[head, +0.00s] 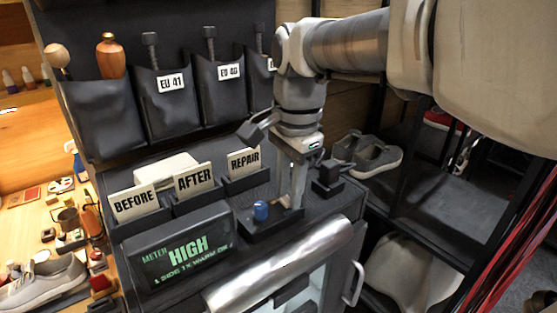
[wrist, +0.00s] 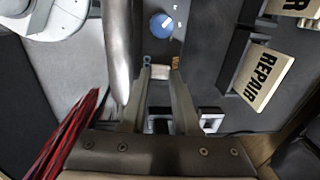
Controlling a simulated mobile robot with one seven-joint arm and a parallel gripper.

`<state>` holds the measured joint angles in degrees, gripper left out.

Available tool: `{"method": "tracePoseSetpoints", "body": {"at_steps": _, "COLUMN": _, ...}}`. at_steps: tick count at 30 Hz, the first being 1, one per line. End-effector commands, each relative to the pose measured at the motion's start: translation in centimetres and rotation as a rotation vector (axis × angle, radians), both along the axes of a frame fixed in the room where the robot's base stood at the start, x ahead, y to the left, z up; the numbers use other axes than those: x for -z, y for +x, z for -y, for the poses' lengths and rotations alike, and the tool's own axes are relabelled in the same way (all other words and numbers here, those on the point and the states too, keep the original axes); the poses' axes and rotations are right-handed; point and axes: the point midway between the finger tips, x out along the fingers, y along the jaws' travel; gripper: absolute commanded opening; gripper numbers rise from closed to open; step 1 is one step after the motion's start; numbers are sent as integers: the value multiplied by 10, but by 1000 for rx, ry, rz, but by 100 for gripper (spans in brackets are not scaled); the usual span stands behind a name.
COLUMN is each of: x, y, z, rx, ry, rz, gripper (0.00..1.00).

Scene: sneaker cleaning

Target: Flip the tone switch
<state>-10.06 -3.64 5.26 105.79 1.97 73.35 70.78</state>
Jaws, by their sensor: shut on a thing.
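My gripper (head: 290,202) reaches straight down to a dark control panel (head: 268,230) on the cabinet top. In the wrist view its two fingers (wrist: 160,76) are closed on a small pale switch (wrist: 160,73), the tone switch. The switch's exact tilt is hard to tell because the fingers hide its sides. A blue knob (head: 261,211) stands on the same panel beside the fingers; it also shows in the wrist view (wrist: 162,25). A meter display (head: 185,248) in front reads HIGH in green, with a smaller line below.
Card holders marked BEFORE (head: 135,203), AFTER (head: 194,181) and REPAIR (head: 244,161) stand behind the panel. A rounded metal cover (head: 285,265) lies in front. A small black block (head: 327,178) sits to the right. Grey shoes (head: 368,155) rest on the rack.

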Motion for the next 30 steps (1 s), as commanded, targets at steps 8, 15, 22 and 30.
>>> {"method": "tracePoseSetpoints", "body": {"at_steps": 8, "x": 1, "y": -3, "z": 2, "rx": 1, "ry": 50, "rz": 74, "gripper": 0}}
{"method": "tracePoseSetpoints", "body": {"at_steps": 15, "x": 0, "y": -3, "z": 2, "rx": 1, "ry": 50, "rz": 75, "gripper": 0}}
{"method": "tracePoseSetpoints", "body": {"at_steps": 22, "x": 0, "y": -3, "z": 2, "rx": 0, "ry": 50, "rz": 75, "gripper": 60}}
{"method": "tracePoseSetpoints", "body": {"at_steps": 30, "x": 0, "y": -3, "z": 2, "rx": 0, "ry": 50, "rz": 74, "gripper": 60}}
